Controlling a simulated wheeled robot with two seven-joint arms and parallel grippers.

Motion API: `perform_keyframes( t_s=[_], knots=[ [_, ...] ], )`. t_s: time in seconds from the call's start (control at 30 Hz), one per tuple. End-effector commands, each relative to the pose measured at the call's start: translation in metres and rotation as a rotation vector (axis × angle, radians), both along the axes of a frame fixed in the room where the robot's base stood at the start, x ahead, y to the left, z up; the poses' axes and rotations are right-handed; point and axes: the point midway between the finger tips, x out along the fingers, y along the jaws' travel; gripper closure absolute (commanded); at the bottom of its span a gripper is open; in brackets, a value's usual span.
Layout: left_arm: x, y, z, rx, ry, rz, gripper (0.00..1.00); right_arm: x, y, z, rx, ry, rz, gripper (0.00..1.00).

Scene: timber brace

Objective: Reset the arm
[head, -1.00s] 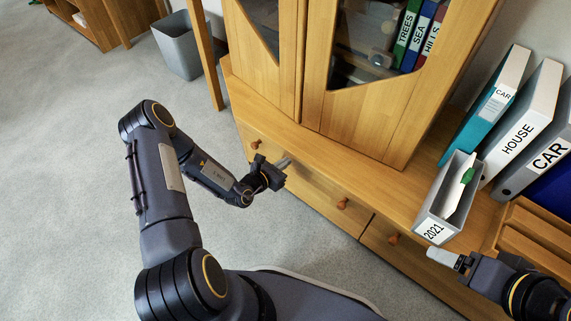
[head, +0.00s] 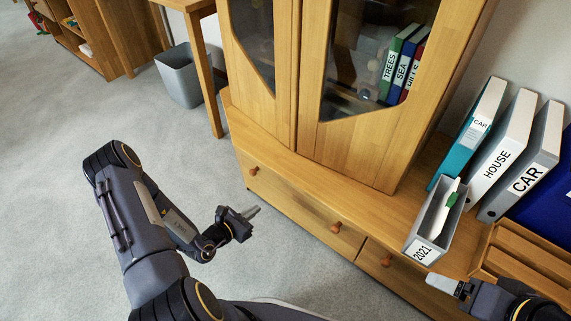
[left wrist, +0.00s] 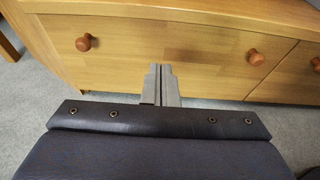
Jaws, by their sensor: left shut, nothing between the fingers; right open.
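My left gripper (head: 250,212) is shut and empty in the head view. It hangs over the grey floor in front of the wooden cabinet's drawers, apart from them. In the left wrist view its two fingers (left wrist: 160,84) lie together, pointing toward a drawer front (left wrist: 180,50) with round knobs. My right gripper (head: 444,285) is at the lower right of the head view, just in front of the grey 2021 file box (head: 424,249). It is open; I cannot tell whether it touches the box.
The cabinet (head: 345,150) has glass doors with several binders inside. A teal binder (head: 466,135), a HOUSE binder (head: 503,150) and a CAR binder (head: 526,175) lean on the ledge. A wooden tray (head: 520,252) lies at right.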

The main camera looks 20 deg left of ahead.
Motion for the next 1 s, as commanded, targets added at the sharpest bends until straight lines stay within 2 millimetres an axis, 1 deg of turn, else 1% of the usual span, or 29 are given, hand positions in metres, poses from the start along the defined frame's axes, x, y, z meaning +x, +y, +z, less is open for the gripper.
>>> perform_keyframes(
  t_s=[0.17, 0.27, 0.37, 0.4, 0.47, 0.5, 0.53, 0.57, 0.6, 0.67, 0.7, 0.77, 0.8, 0.87, 0.9, 0.97, 1.0],
  knots=[
    [0.0, 0.0, 0.0, 0.0, -0.001, -0.001, 1.0, 0.0, 0.0, 0.0, 0.0, 0.0, 0.0, 0.21],
    [0.004, -0.002, 0.012, 0.014, -0.026, -0.032, 1.0, 0.0, 0.0, 0.0, 0.0, 0.0, 0.0, 0.21],
    [0.013, -0.011, 0.05, 0.058, -0.101, -0.141, 1.0, 0.0, 0.0, 0.0, 0.0, 0.0, 0.0, 0.21],
    [0.017, -0.017, 0.072, 0.087, -0.144, -0.208, 1.0, 0.0, 0.0, 0.0, 0.0, 0.0, 0.0, 0.21],
    [0.018, -0.031, 0.109, 0.139, -0.215, -0.329, 1.0, 0.0, 0.0, 0.0, 0.0, 0.0, 0.0, 0.21],
    [0.016, -0.042, 0.135, 0.181, -0.263, -0.418, 1.0, 0.0, 0.0, 0.0, 0.0, 0.0, 0.0, 0.21],
    [0.013, -0.05, 0.153, 0.214, -0.297, -0.485, 1.0, 0.0, 0.0, 0.0, 0.0, 0.0, 0.0, 0.21],
    [0.008, -0.058, 0.169, 0.249, -0.33, -0.552, 1.0, 0.0, 0.0, 0.0, 0.0, 0.0, 0.0, 0.21],
    [0.0, -0.069, 0.19, 0.298, -0.371, -0.639, 1.0, 0.0, 0.0, 0.0, 0.0, 0.0, 0.0, 0.21],
    [-0.015, -0.085, 0.218, 0.378, -0.428, -0.77, 1.0, 0.0, 0.0, 0.0, 0.0, 0.0, 0.0, 0.21],
    [-0.027, -0.093, 0.235, 0.437, -0.462, -0.852, 1.0, 0.0, 0.0, 0.0, 0.0, 0.0, 0.0, 0.21],
    [-0.046, -0.105, 0.256, 0.531, -0.51, -0.973, 1.0, 0.0, 0.0, 0.0, 0.0, 0.0, 0.0, 0.21],
    [-0.06, -0.111, 0.267, 0.599, -0.537, -1.049, 1.0, 0.0, 0.0, 0.0, 0.0, 0.0, 0.0, 0.21],
    [-0.082, -0.118, 0.281, 0.709, -0.574, -1.158, 1.0, 0.0, 0.0, 0.0, 0.0, 0.0, 0.0, 0.21],
    [-0.096, -0.12, 0.289, 0.787, -0.596, -1.226, 1.0, 0.0, 0.0, 0.0, 0.0, 0.0, 0.0, 0.21],
    [-0.116, -0.122, 0.298, 0.911, -0.622, -1.318, 1.0, 0.0, 0.0, 0.0, 0.0, 0.0, 0.0, 0.21],
    [-0.129, -0.121, 0.302, 0.997, -0.639, -1.375, 1.0, 0.0, 0.0, 0.0, 0.0, 0.0, 0.0, 0.21]
  ],
)
